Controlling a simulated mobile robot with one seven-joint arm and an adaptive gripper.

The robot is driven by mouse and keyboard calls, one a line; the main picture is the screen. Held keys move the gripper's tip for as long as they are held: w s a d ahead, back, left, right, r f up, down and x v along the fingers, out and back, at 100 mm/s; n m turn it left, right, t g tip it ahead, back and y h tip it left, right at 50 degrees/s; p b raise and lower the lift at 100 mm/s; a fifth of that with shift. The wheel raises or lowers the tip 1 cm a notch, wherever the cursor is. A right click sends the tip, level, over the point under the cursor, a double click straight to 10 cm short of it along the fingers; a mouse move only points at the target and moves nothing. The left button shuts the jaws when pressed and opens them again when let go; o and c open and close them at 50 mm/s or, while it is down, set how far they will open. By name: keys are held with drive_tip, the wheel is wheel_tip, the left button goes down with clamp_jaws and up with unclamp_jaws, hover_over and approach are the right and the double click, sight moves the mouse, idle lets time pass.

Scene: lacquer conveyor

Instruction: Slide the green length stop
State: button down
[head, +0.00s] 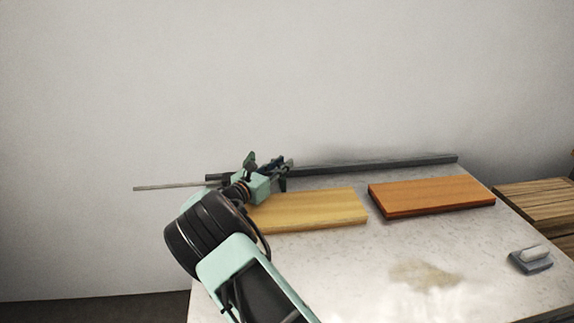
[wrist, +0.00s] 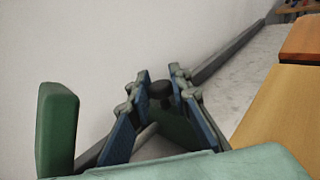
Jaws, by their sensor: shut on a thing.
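The green length stop shows in the wrist view as a dark green body (wrist: 174,128) behind and between my fingers, with an upright green plate (wrist: 57,130) at left. In the head view, part of the stop (head: 249,160) rises just left of my gripper (head: 284,167). In the wrist view my gripper (wrist: 160,86) has its blue-padded fingers on both sides of a dark round knob (wrist: 160,91) on the stop, shut on it. A dark rail (head: 375,166) runs along the table's back edge. My gripper hides much of the stop.
A yellow wooden board (head: 310,210) lies just in front of the rail, close to my gripper. An orange-brown board (head: 430,196) lies to its right. A thin grey rod (head: 165,187) extends left past the table. A grey block-like tool (head: 531,259) sits at right. The table's front is clear, with a brownish stain.

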drive_tip(key=c, duration=1.8)
unclamp_jaws()
drive_tip(key=v, duration=1.2)
drive_tip(key=shift+o, duration=0.2)
